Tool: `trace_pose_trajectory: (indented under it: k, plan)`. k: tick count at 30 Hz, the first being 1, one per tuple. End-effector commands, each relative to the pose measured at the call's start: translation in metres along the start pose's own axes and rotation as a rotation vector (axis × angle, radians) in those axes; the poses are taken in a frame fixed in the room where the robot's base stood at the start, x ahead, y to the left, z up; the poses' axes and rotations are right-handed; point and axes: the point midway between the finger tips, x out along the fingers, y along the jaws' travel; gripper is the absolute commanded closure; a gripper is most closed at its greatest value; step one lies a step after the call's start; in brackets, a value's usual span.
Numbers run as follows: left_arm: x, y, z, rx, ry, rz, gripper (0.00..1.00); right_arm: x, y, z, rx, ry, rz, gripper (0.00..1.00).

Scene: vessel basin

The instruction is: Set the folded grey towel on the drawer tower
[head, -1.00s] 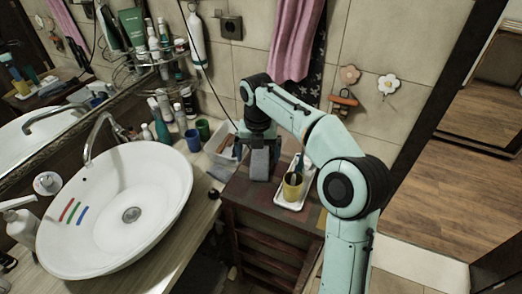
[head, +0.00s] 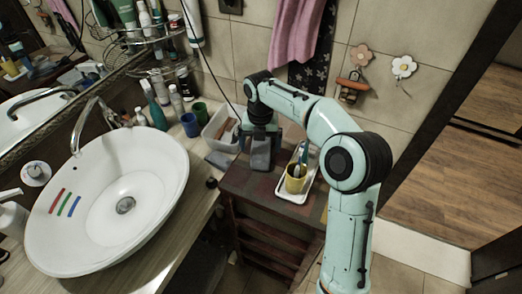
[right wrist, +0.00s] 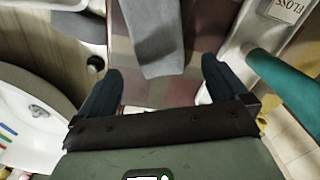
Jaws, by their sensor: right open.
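The folded grey towel (head: 261,154) is at the back left of the drawer tower's checked dark red top (head: 243,182). In the right wrist view the towel (right wrist: 157,38) is a long grey slab with its near end over the checked top (right wrist: 178,92). My right gripper (head: 261,137) is over the towel in the head view. In the wrist view my right gripper (right wrist: 160,82) is open, its dark fingers apart with visible gaps to the towel on both sides. The towel's far end is cut off. My left gripper is not in view.
A white tray (head: 291,196) with a yellow cup (head: 295,179) and brushes stands right of the towel. The white basin (head: 95,215) fills the left side.

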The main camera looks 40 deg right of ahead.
Motion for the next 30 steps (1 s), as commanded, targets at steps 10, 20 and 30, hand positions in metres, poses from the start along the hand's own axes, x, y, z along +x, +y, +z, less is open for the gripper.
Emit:
trace_pose_trajectory:
  k: [10, 20, 30]
  plan:
    - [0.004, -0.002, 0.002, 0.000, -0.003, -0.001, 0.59, 0.043, -0.001, 0.007, 0.000, 0.001, -0.002, 0.00]
    - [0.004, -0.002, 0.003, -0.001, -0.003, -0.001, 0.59, 0.051, 0.000, 0.007, -0.001, -0.001, 0.001, 0.00]
    - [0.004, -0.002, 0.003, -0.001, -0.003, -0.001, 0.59, 0.051, 0.000, 0.007, 0.000, -0.002, 0.001, 0.63]
